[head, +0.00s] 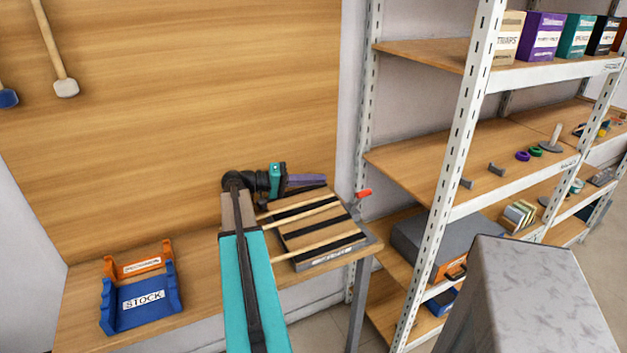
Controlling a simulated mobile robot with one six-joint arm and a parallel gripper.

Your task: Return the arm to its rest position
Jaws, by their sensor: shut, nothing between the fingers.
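My arm's teal upper link (250,290) rises from the bottom of the head view to a dark elbow above the bench. From there a short dark section runs right to a teal wrist part. My gripper (290,181) is at this end, by the back edge of the slatted tray (318,260). It is small in the view and its fingertips are hard to make out; it looks shut and empty. A purple-grey piece (306,181) shows just right of the teal part; I cannot tell whether they touch.
A blue STOCK holder (143,300) and an orange holder (140,264) stand at the bench's left. Light rods cross the tray. A red-handled item (363,193) is at the bench's right edge. A metal shelf post (462,150) and loaded shelves stand right.

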